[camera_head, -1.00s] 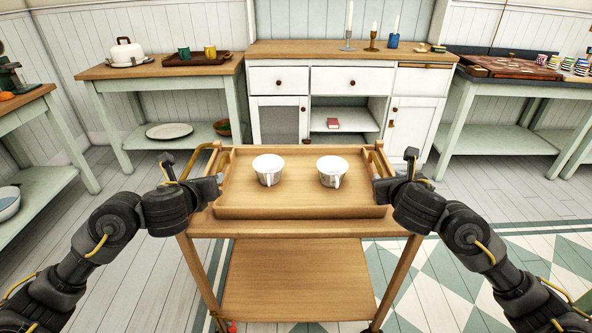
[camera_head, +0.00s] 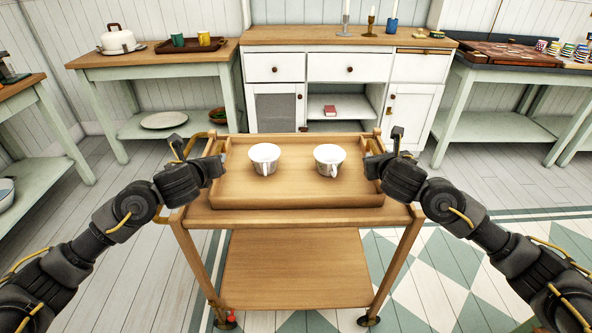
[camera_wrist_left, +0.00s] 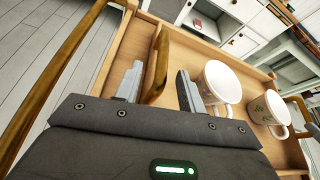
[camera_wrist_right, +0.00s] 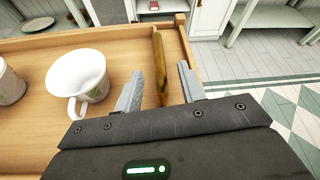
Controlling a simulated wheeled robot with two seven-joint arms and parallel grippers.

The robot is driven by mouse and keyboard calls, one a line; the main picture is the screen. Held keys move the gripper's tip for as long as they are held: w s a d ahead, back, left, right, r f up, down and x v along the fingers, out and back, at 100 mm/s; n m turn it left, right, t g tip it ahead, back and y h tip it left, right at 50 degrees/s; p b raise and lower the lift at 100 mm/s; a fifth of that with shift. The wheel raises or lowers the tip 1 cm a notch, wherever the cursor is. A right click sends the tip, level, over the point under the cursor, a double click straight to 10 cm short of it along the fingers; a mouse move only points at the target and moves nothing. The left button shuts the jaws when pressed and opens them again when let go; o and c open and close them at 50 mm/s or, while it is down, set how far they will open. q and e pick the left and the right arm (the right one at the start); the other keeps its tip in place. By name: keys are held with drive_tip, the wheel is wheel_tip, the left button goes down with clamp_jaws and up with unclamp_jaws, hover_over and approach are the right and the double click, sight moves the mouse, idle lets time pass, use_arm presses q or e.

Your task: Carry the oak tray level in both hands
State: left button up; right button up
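The oak tray (camera_head: 296,201) sits on top of the wooden trolley. Two white cups stand upright in it, a left cup (camera_head: 265,157) and a right cup (camera_head: 329,158). My left gripper (camera_head: 217,166) is at the tray's left end. In the left wrist view (camera_wrist_left: 160,68) its fingers are apart, with the left handle (camera_wrist_left: 161,58) between them and gaps on both sides. My right gripper (camera_head: 373,166) is at the right end. In the right wrist view (camera_wrist_right: 160,68) its fingers are apart on either side of the right handle (camera_wrist_right: 159,60). The head view hides the fingertips.
The trolley (camera_head: 296,218) has a lower shelf (camera_head: 296,268) that is empty. A white cabinet (camera_head: 350,68) stands behind it. Side tables stand at the back left (camera_head: 150,58) and back right (camera_head: 495,66). Open floor lies to the right of the trolley.

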sight(376, 150)
use_arm(q)
drive_tip(key=shift+x, duration=2.35)
use_arm(e)
drive_tip(key=shift+x, duration=2.4)
use_arm(q)
drive_tip(key=shift+d, duration=0.1)
clamp_jaws()
use_arm(e)
clamp_jaws()
use_arm(q)
drive_tip(key=shift+r, duration=0.1)
use_arm(e)
drive_tip(key=shift+r, duration=0.1)
